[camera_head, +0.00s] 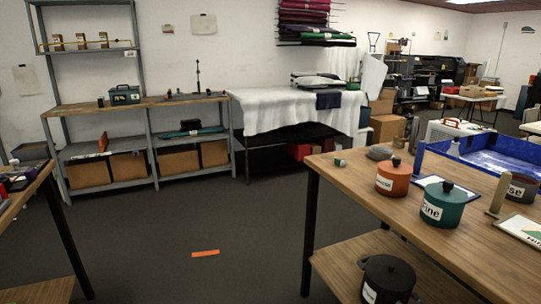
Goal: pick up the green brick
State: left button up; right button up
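I cannot make out a green brick for certain. A small greenish-grey block (340,159) with a pale face sits at the far left corner of the right-hand wooden table (345,180); it is too small to tell whether it is the brick. A teal-green lidded pot (443,212) with a white label stands on the same table, nearer to me. Neither of my grippers shows in this view.
An orange pot (393,183), a grey lump (379,153), an upright blue piece (419,160) and a blue tray (437,158) share the right table. A dark pot (386,283) is on its lower shelf. An orange strip (205,254) lies on open floor between tables.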

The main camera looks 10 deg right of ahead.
aim_at(339, 161)
jog(key=u, duration=0.8)
jog(key=i, duration=1.25)
jog(key=z, duration=0.5)
jog(key=i, duration=1.05)
jog(key=z, duration=1)
